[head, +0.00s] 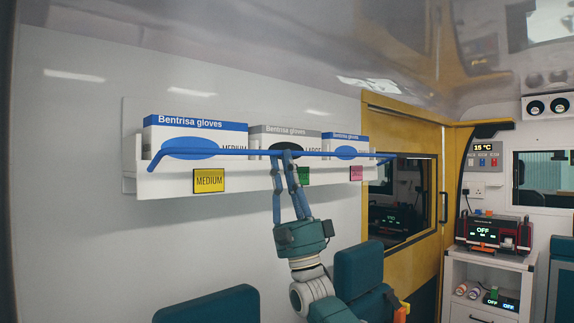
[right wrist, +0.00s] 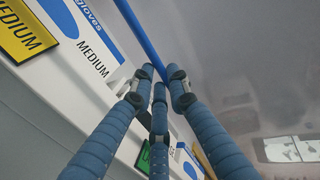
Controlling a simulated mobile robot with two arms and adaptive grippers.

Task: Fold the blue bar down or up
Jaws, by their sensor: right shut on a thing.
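The blue bar (head: 225,154) runs along the front of a white wall shelf (head: 160,183), across the faces of the glove boxes, with its ends bent down toward the shelf. My right gripper (head: 285,156) reaches up from below and is shut on the bar near its middle. In the right wrist view the blue bar (right wrist: 132,25) runs down from the top edge to the fingertips (right wrist: 160,80), which close around it. The exact contact is partly hidden by the fingers. My left gripper is not in view.
Glove boxes stand on the shelf: a blue-topped medium box (head: 200,127), a grey-topped large box (head: 300,131) and another blue-topped box (head: 345,137). Teal seats (head: 358,268) stand below. A yellow door frame (head: 432,265) and a cabinet with devices (head: 485,275) are at right.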

